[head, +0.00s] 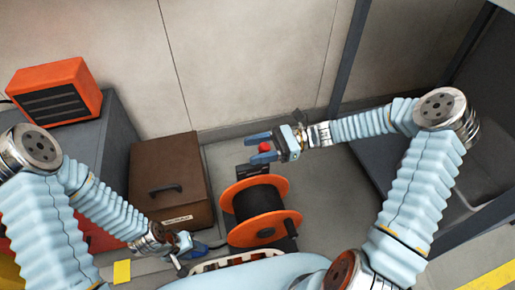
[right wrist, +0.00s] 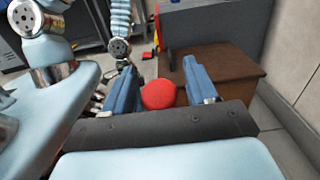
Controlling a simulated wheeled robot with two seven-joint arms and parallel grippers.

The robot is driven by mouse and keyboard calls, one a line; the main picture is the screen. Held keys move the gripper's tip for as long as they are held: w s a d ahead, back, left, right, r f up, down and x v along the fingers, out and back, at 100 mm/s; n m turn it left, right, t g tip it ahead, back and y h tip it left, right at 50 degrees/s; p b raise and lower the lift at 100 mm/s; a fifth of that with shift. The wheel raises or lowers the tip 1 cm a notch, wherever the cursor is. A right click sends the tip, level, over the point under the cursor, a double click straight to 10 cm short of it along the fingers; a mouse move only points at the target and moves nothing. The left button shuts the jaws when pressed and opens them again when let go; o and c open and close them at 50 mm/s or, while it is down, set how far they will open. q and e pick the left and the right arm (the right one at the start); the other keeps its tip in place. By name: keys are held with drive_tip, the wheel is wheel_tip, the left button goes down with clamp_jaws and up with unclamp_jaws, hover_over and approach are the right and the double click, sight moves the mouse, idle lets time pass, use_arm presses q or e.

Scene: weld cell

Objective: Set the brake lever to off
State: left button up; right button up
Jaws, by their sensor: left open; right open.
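The brake lever's red round knob (head: 265,147) shows just above the cable reel (head: 247,200), which has orange flanges and a dark core. My right gripper (head: 257,149) is open, its blue fingers on either side of the knob. My left gripper (head: 198,255) is open and empty, low beside the reel's left side.
A brown box (head: 172,181) with a black handle stands left of the reel. An orange heater-like unit (head: 56,92) sits on a grey cabinet at the far left. A dark post (head: 350,60) and bench frame stand at the right. Bare floor lies behind the reel.

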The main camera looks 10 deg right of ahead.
clamp_jaws()
drive_tip(key=shift+r, duration=0.1)
drive_tip(key=shift+a+r+p, duration=0.15)
drive_tip(key=shift+p, duration=0.5)
drive_tip(key=a+h+p, duration=0.2)
drive_tip(key=h+p, duration=0.1)
drive_tip(key=p, duration=0.1)
drive_tip(key=a+h+p, duration=0.2)
drive_tip(key=h+p, duration=0.1)
drive_tip(key=p, duration=0.1)
drive_tip(key=shift+h+p, duration=0.3)
drive_tip(key=shift+a+f+h+p, duration=0.45)
drive_tip(key=shift+a+h+p, duration=0.2)
drive_tip(key=shift+h, duration=0.35)
drive_tip(key=shift+s+a+f, duration=0.1)
drive_tip(key=shift+a+f, duration=0.2)
drive_tip(key=shift+f, duration=0.25)
